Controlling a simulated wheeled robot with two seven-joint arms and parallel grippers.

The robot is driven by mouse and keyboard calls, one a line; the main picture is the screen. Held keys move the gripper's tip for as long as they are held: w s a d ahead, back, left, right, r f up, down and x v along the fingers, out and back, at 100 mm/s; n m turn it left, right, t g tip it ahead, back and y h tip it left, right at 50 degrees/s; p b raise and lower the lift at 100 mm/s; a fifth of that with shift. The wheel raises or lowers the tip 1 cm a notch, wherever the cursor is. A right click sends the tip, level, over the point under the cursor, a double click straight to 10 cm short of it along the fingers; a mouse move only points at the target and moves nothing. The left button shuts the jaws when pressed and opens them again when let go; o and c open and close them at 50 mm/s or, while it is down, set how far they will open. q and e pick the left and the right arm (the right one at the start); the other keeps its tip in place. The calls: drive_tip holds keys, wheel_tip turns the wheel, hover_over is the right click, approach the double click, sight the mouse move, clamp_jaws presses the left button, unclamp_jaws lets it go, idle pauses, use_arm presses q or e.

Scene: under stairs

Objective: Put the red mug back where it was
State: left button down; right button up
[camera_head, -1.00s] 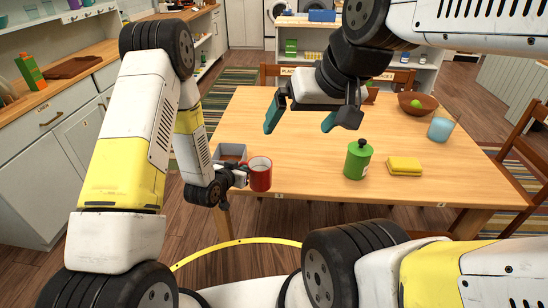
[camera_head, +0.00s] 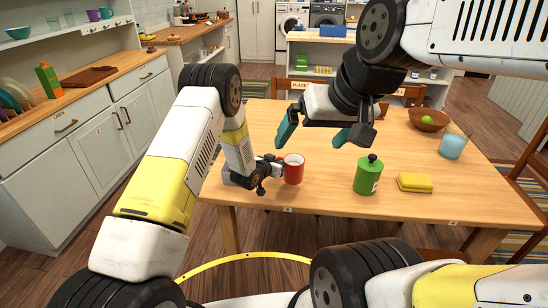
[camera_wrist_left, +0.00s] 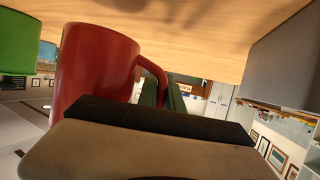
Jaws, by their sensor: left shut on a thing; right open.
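The red mug (camera_head: 293,170) is upright at the left front part of the wooden table (camera_head: 330,199). My left gripper (camera_head: 279,167) is at its left side, shut on its handle. In the left wrist view the mug (camera_wrist_left: 95,65) and its handle show large, with a dark finger (camera_wrist_left: 172,95) at the handle; the tabletop is at the top of that tilted picture. I cannot tell whether the mug's base touches the table. My right gripper (camera_head: 320,135) is open and empty, above the table, behind and right of the mug.
A green lidded jar (camera_head: 368,176) stands right of the mug, with a yellow sponge (camera_head: 415,182) beyond it. A light-blue cup (camera_head: 452,147) and brown bowl (camera_head: 429,120) are at the right. Clear tabletop lies between mug and jar.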

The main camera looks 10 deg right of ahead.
use_arm(q)
drive_tip(key=shift+w+d+f, duration=0.2)
drive_tip(key=shift+w, duration=0.15)
drive_tip(key=shift+f, duration=1.5)
drive_tip(key=shift+f, duration=0.1)
drive_tip(key=c, duration=1.9)
unclamp_jaws()
drive_tip(key=shift+f, duration=0.15)
drive_tip(key=shift+c, duration=0.2)
drive_tip(key=o, duration=0.4)
drive_tip(key=shift+o, duration=0.2)
